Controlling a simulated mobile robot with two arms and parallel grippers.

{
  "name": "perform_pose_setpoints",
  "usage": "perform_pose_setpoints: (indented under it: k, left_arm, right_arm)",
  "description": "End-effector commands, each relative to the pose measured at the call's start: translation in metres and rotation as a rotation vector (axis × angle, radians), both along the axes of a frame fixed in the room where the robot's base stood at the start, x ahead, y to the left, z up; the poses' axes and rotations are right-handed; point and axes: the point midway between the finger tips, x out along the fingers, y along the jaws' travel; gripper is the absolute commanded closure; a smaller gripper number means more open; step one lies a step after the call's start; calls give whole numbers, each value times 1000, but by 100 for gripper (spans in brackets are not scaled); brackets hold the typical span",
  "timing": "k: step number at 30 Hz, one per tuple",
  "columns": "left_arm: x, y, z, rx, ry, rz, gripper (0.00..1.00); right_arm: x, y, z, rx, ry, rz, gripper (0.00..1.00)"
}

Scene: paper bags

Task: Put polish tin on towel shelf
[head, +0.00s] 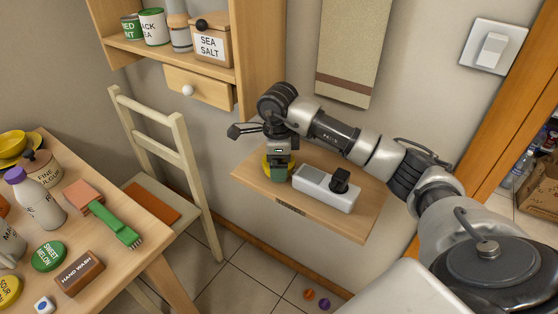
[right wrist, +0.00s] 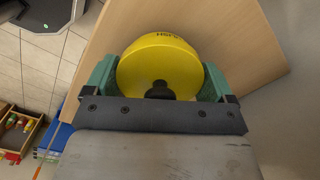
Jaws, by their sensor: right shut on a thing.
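The polish tin is a round yellow tin (right wrist: 160,60) with dark lettering near its top edge in the right wrist view. My right gripper (right wrist: 158,84) is shut on it, with a green finger on either side. In the head view my right gripper (head: 279,172) points down at the left part of the wooden towel shelf (head: 345,224), and only a yellow edge of the tin (head: 265,167) shows beside the fingers. The tin is at or just above the shelf top; I cannot tell whether it touches. My left gripper is not in view.
A white box with a black part (head: 322,188) stands on the shelf, right of my gripper. A towel (head: 352,50) hangs above. A chair (head: 185,150) stands left of the shelf, and a table (head: 125,265) with jars, tins and a brush (head: 115,226) is at far left.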

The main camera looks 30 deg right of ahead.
Motion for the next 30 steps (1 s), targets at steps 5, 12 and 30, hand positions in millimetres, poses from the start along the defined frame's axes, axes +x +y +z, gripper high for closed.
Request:
perform_pose_setpoints:
  k: [5,12,30]
  left_arm:
    - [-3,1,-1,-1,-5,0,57]
    - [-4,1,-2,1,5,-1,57]
    - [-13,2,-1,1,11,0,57]
  right_arm:
    - [1,-2,-3,1,-3,0,39]
    - [1,-2,-5,1,-3,-1,39]
    - [2,-3,22,-1,-7,-1,0]
